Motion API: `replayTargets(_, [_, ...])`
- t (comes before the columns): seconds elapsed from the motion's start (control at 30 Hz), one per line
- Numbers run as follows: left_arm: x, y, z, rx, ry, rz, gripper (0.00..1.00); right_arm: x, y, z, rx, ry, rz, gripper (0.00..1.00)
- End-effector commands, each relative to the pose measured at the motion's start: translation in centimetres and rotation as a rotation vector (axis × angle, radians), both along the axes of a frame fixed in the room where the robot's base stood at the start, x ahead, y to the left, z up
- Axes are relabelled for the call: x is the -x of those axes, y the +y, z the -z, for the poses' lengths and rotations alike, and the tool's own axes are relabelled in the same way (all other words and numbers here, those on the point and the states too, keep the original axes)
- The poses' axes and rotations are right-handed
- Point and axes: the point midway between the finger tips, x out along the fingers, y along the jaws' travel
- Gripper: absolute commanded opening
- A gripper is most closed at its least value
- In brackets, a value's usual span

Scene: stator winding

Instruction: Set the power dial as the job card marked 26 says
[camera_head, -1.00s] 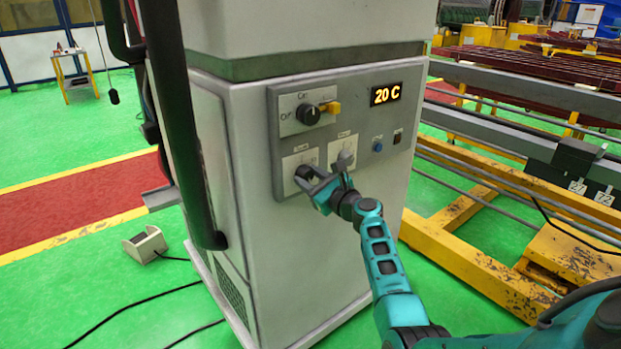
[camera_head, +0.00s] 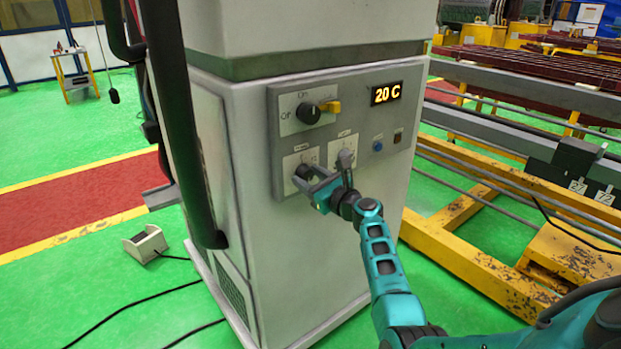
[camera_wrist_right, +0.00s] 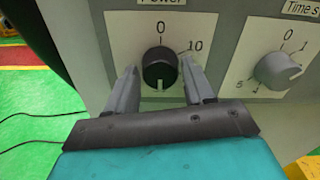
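The power dial (camera_wrist_right: 160,69) is a round black knob on a white plate under the label "Power" in the right wrist view. Its white pointer line points down; 0 is at the top and 10 at upper right. My right gripper (camera_wrist_right: 160,85) is open around the knob, one finger on each side, with a gap visible on both sides. In the head view my right gripper (camera_head: 321,170) is at the panel and mostly hides the dial. No job card marked 26 is seen. My left gripper is not in view.
A grey time dial (camera_wrist_right: 277,70) sits right of the power plate. Above are a black on/off switch (camera_head: 309,113) with a yellow tab and a display (camera_head: 386,94) reading "20 C". Cards marked 27 (camera_head: 577,186) and 72 (camera_head: 604,196) hang on the rail at right.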

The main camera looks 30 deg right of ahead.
Motion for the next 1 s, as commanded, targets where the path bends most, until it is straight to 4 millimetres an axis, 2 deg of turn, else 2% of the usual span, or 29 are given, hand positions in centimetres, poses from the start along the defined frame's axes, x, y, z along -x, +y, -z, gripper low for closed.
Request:
replayTargets(0.03, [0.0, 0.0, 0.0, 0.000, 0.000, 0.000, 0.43, 0.0, 0.0, 0.0, 0.001, 0.000, 0.000, 0.58])
replayTargets(0.13, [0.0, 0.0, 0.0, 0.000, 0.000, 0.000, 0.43, 0.0, 0.0, -0.1, 0.002, -0.001, 0.001, 0.67])
replayTargets(0.4, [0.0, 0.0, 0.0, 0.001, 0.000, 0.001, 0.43, 0.1, -0.1, -0.1, 0.004, -0.002, 0.002, 0.67])
replayTargets(0.53, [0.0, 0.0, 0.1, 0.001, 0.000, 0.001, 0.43, 0.8, -0.2, 0.0, 0.006, -0.002, 0.003, 0.67])
replayTargets(0.67, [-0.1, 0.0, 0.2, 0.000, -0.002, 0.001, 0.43, 2.5, -0.3, 0.0, 0.006, -0.001, 0.002, 0.67])
replayTargets(1.0, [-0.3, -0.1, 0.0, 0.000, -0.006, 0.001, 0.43, 9.0, -0.7, 0.0, 0.004, 0.001, 0.001, 0.67])
